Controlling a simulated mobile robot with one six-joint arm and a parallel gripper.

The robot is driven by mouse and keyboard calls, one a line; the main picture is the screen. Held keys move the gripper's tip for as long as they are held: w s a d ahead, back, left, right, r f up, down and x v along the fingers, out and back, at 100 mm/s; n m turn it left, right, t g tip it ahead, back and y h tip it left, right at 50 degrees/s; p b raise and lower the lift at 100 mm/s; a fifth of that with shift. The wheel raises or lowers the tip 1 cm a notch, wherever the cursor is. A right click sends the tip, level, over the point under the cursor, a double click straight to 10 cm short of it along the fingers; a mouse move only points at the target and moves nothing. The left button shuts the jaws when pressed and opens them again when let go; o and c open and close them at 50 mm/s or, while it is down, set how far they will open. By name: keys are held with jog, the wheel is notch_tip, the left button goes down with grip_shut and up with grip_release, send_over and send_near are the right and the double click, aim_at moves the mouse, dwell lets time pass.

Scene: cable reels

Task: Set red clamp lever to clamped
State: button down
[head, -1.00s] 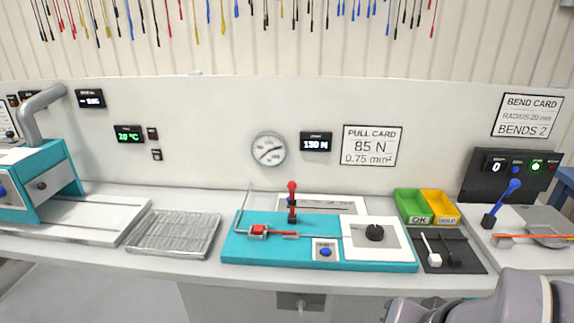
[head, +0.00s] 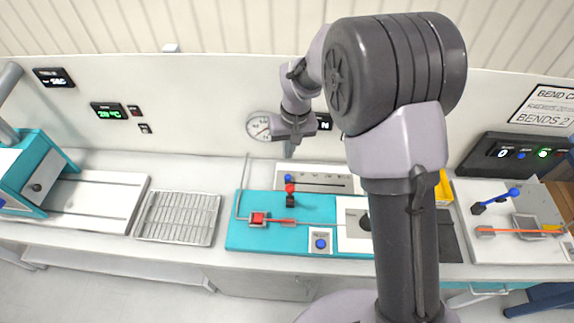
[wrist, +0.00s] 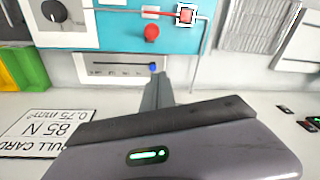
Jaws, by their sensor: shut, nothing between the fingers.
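The red clamp lever has a red ball knob (head: 290,188) on a short dark base. It stands near the back edge of the teal bench fixture (head: 235,238), behind the red block (head: 258,218) on the wire. Its knob also shows in the wrist view (wrist: 151,33). Its exact tilt is hard to tell. My gripper (head: 289,150) is above and behind the lever, near the wall, not touching it. In the wrist view its fingers (wrist: 158,78) are shut and empty, with tips near a blue slider knob (wrist: 153,67).
The white slider panel (head: 330,183) lies behind the fixture. A round gauge (head: 259,126) is on the wall close to my gripper. A wire rack (head: 178,217) is at left; a blue-knobbed lever (head: 513,192) is at right. My arm hides part of the fixture's right side.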

jog(key=s+f, duration=0.1)
jog(key=f, duration=0.2)
jog(key=s+f, duration=0.1)
jog(key=f, duration=0.2)
jog(key=s+f, duration=0.1)
jog(key=f, duration=0.2)
jog(key=shift+d, duration=0.1)
jog(key=shift+w, duration=0.1)
jog(key=shift+f+b, duration=0.1)
jog(key=shift+b, duration=0.2)
